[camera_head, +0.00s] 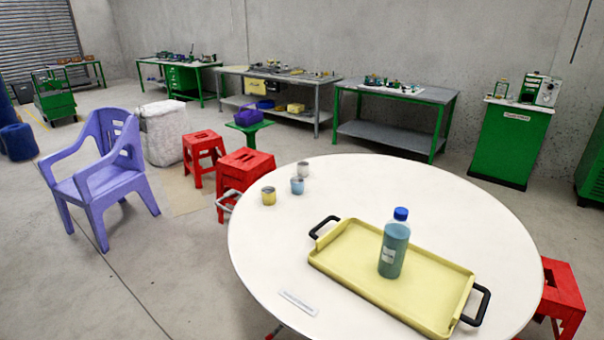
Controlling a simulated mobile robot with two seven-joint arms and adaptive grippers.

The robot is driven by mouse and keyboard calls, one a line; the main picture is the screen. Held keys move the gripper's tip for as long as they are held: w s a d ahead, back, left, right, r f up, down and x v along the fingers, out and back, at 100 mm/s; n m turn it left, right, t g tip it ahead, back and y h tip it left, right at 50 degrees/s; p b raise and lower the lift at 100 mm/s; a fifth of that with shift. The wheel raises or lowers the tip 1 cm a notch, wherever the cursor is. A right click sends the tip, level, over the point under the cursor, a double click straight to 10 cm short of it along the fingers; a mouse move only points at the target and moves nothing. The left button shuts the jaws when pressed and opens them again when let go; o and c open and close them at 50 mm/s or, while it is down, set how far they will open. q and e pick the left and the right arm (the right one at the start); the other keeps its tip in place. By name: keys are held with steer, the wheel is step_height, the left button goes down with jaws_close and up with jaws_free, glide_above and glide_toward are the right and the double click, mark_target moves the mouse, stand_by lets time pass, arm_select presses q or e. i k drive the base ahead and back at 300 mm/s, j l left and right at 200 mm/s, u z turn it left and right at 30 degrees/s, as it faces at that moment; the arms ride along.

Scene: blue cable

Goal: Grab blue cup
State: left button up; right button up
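A small light-blue cup (297,186) stands upright on the round white table (400,185), towards its left back side. A yellow cup (268,196) stands just left of it and a whitish cup (303,169) just behind it. The cups are close together but look apart. Neither of my grippers shows in the head view.
A yellow tray (345,262) with black handles lies on the table's right front, with a blue-capped bottle (394,246) standing on it. A label (298,302) lies near the front edge. Red stools (244,170) and a purple chair (98,175) stand around.

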mark_target(297, 186)
steer(key=u, duration=0.4)
steer(key=i+j+u, duration=0.15)
steer(key=u, duration=0.3)
steer(key=i+u, duration=0.5)
steer(key=i+j, duration=0.1)
steer(key=i, duration=2.85)
steer(key=i+z, duration=0.15)
steer(key=z, duration=0.3)
steer(key=i+z, duration=0.15)
steer(key=z, duration=0.25)
steer(key=i+j+z, duration=0.1)
steer(key=z, duration=2)
